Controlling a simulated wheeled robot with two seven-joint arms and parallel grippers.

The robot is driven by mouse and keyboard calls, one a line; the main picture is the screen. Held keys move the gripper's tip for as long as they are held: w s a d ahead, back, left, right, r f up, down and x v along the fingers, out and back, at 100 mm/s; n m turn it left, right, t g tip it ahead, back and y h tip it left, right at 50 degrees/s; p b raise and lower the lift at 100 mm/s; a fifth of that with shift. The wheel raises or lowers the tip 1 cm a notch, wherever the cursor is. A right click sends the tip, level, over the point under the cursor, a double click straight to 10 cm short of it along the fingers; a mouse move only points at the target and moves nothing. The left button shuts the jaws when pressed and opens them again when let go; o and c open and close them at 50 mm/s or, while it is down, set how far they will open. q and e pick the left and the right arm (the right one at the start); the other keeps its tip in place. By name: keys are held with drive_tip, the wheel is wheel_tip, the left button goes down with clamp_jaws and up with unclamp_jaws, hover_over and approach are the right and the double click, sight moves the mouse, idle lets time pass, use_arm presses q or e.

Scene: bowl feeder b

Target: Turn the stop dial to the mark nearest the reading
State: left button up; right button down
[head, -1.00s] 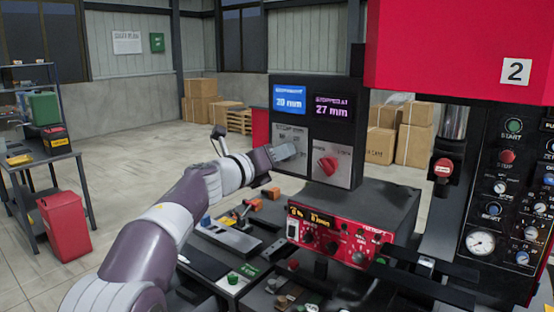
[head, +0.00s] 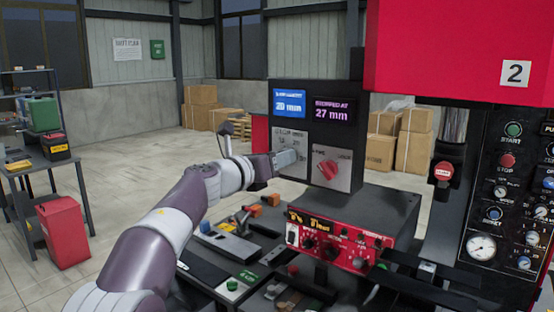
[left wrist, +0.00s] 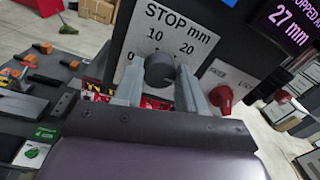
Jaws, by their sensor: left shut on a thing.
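The stop dial (left wrist: 159,70) is a dark round knob on a pale plate marked "STOP mm"; 0, 10 and 20 show around it. My left gripper (left wrist: 160,82) has one finger on each side of the dial and is shut on it. The dial's pointer cannot be made out. In the head view the left gripper (head: 288,159) reaches the plate and hides the dial. The purple reading display (head: 332,110) says "STOPPED AT 27 mm"; it also shows in the left wrist view (left wrist: 287,22). My right gripper is not in view.
A blue display (head: 289,103) above the plate seems to read 20 mm. A red knob (head: 328,169) sits just right of the dial, and in the left wrist view (left wrist: 221,98) it is close to a finger. A red-fronted control box (head: 335,240) stands below.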

use_arm(q)
drive_tip(key=shift+r, duration=0.3)
drive_tip(key=o, duration=0.9)
drive_tip(key=shift+o, duration=0.8)
drive_tip(key=shift+w+d+f, duration=0.1)
drive_tip(key=shift+f, duration=0.1)
drive_tip(key=b+v, duration=0.5)
drive_tip(key=v, duration=0.7)
drive_tip(key=shift+s+a, duration=0.25)
drive_tip(key=shift+s, duration=0.05)
